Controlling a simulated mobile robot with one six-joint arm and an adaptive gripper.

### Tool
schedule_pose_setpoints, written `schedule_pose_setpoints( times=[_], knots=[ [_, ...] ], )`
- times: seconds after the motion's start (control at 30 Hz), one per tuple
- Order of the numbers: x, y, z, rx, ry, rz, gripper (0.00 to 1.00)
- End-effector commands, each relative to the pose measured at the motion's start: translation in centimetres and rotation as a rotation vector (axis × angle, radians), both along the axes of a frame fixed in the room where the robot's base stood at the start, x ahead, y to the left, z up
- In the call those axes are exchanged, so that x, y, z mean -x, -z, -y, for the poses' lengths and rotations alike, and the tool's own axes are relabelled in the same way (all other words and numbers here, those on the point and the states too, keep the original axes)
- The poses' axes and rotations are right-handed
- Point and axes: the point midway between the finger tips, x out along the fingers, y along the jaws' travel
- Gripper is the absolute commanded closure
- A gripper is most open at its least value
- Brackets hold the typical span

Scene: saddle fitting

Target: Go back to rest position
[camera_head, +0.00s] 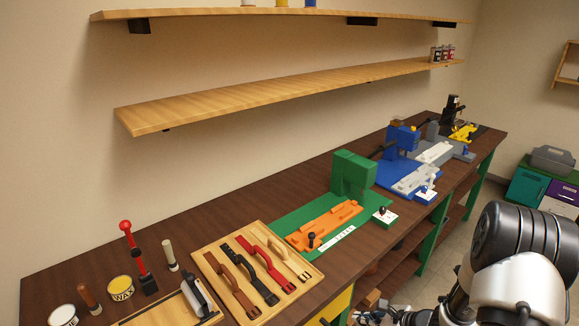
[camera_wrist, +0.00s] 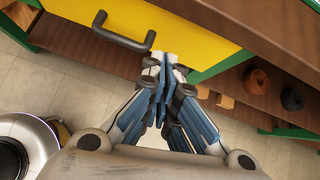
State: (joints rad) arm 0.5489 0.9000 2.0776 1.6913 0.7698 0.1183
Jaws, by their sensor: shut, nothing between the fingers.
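My gripper (camera_wrist: 163,78) shows in the wrist view with its blue-grey fingers together at the tips and nothing between them. It hangs in front of the bench, close to a yellow drawer front (camera_wrist: 175,25) with a dark handle (camera_wrist: 122,36). I cannot tell whether the fingertips touch the drawer. In the head view, my arm (camera_head: 510,255) fills the lower right, beside the workbench (camera_head: 245,207). The gripper itself is not clear in that view.
The bench holds a wooden board with straps (camera_head: 205,262), a green station (camera_head: 352,175), a blue station (camera_head: 402,140), a red-handled tool (camera_head: 133,250) and a yellow tin (camera_head: 121,289). Wooden shelves (camera_head: 250,95) hang above. The floor (camera_head: 425,290) right of the bench is open.

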Motion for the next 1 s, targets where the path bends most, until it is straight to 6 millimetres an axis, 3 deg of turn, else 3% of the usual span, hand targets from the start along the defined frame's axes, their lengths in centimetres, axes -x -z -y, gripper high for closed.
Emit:
schedule_pose_setpoints(
  times=[0.03, 0.17, 0.4, 0.53, 0.7, 1.0],
  knots=[
    [-0.4, -2.9, -1.2, 0.034, -0.086, 0.047, 1.00],
    [0.4, -9.7, -5.1, 0.136, -0.352, 0.158, 1.00],
    [5.9, -19.5, -11.0, 0.364, -0.838, 0.333, 1.00],
    [9.9, -23.3, -12.8, 0.511, -1.086, 0.409, 1.00],
    [15.5, -26.8, -13.4, 0.734, -1.389, 0.484, 1.00],
    [23.2, -30.5, -10.5, 1.174, -1.803, 0.531, 1.00]
  ],
)
